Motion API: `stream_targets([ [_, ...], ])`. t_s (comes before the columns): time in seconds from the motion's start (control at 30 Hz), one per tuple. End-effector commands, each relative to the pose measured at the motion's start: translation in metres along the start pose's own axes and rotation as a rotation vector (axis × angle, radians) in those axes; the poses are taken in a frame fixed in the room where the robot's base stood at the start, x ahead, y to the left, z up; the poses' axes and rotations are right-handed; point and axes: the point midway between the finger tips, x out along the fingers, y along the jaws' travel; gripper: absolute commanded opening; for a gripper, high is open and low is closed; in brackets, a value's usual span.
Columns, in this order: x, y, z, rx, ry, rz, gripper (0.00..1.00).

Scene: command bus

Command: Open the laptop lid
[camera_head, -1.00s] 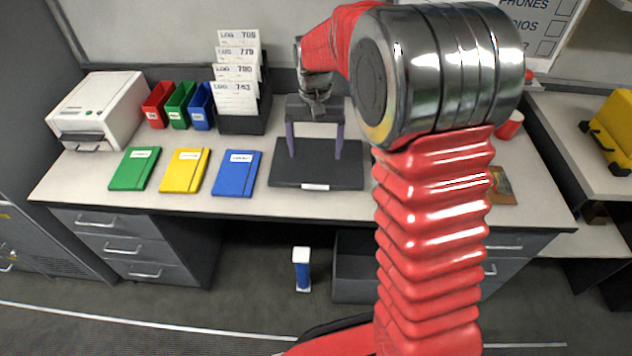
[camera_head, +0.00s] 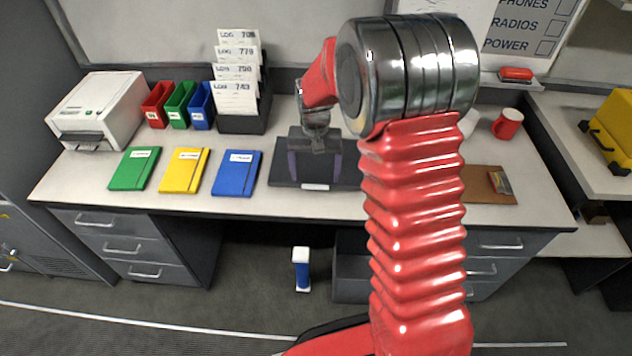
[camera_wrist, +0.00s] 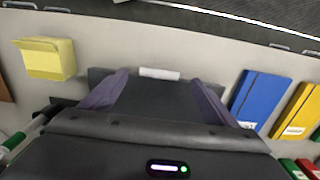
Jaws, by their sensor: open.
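The laptop (camera_head: 283,178) is a flat dark slab on the desk, lid down, with a white label on its near edge. In the wrist view the laptop (camera_wrist: 155,100) lies between my fingers, its label near the fingertips. My gripper (camera_head: 315,172) is open above the laptop, its two purple fingers spread apart. In the wrist view my gripper (camera_wrist: 160,78) has one finger on each side of the dark surface. I cannot tell whether the fingertips touch it. My wrist hides the back of the laptop in the head view.
A blue notebook (camera_head: 236,173) lies just left of the laptop, with yellow and green ones beyond. A log file holder (camera_head: 243,122) stands behind left. A yellow note block (camera_wrist: 48,58) shows in the wrist view. A clipboard (camera_head: 478,184) and red mug (camera_head: 508,124) are at right.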

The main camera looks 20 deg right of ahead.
Motion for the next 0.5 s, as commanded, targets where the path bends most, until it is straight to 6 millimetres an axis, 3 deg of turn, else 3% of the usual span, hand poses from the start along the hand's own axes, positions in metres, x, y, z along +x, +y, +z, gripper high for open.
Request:
stream_targets([
  [0.2,0.032,0.000,0.001,0.000,-0.003,0.001,0.81],
  [0.5,0.044,0.000,0.000,-0.001,0.000,0.000,0.81],
])
